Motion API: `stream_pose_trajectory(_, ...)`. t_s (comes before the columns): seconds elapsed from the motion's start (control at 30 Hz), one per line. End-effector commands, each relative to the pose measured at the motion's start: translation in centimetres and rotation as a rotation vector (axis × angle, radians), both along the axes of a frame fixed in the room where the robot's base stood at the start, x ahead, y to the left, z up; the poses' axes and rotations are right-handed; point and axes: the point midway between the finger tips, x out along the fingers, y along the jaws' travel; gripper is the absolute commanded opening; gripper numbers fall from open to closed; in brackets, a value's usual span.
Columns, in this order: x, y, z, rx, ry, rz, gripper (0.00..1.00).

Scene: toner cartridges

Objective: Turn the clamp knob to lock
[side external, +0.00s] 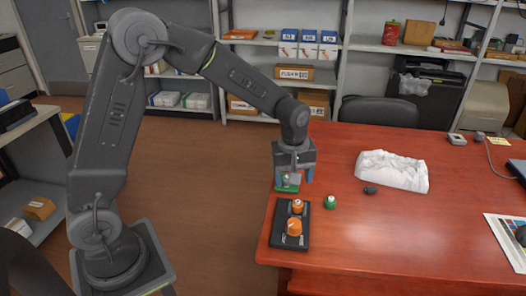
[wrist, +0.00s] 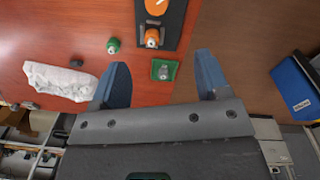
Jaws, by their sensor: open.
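A black plate (side external: 276,240) lies near the table's front left edge, with two orange parts (side external: 293,228) (side external: 297,206) on it. They also show at the top of the wrist view (wrist: 152,38) (wrist: 157,6). I cannot tell which part, if any, is the clamp knob. A small green square piece with a grey knob-like top (wrist: 164,70) sits at the table edge. It shows in the side view (side external: 288,187), partly hidden by my gripper. My gripper (side external: 294,179) points down above it. Its blue fingers (wrist: 160,62) are spread and empty, with the green piece between them in the wrist view.
A small green cylinder (side external: 330,202) stands right of the plate. A crumpled white bag (side external: 392,171) and a small dark object (side external: 370,190) lie farther back. Shelves and a chair (side external: 380,111) stand behind.

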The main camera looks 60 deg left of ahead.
Motion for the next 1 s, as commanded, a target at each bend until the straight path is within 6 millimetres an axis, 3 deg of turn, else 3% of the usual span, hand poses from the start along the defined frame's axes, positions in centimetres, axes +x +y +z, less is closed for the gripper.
stream_pose_trajectory(0.5,-5.8,0.2,8.0,0.040,-0.129,-0.312,0.69)
stream_pose_trajectory(0.8,-8.4,0.2,10.1,0.067,-0.175,-0.437,0.69)
stream_pose_trajectory(1.0,-8.9,0.3,10.5,0.072,-0.181,-0.460,0.69)
